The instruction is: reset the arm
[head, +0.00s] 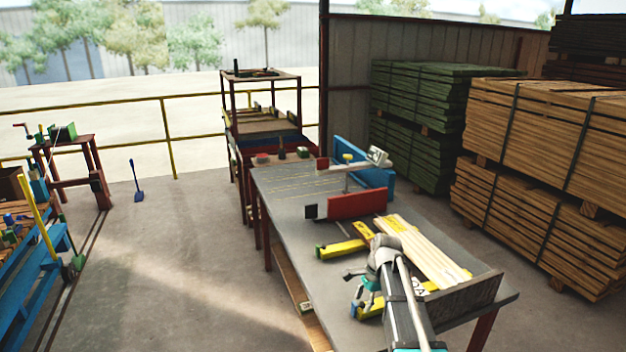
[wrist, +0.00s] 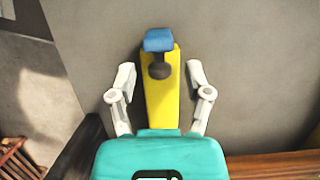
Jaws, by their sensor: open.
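My arm (head: 405,305) reaches in from the bottom of the head view over the grey worktable (head: 283,205), at its near end. My gripper (head: 356,290) is low near the table's left edge. In the wrist view my gripper (wrist: 160,65) has its two pale fingers spread apart. A yellow bar with a blue end and a dark knob (wrist: 162,100) shows between the fingers, with a gap on both sides. Whether the bar is level with the fingertips or below them I cannot tell. The teal palm hides its near end.
Pale wooden planks (head: 425,245) lie right of my arm, by a dark upright plate (head: 460,300). A yellow bar (head: 340,249) and a red block (head: 356,205) are farther back. Lumber stacks (head: 530,130) stand right.

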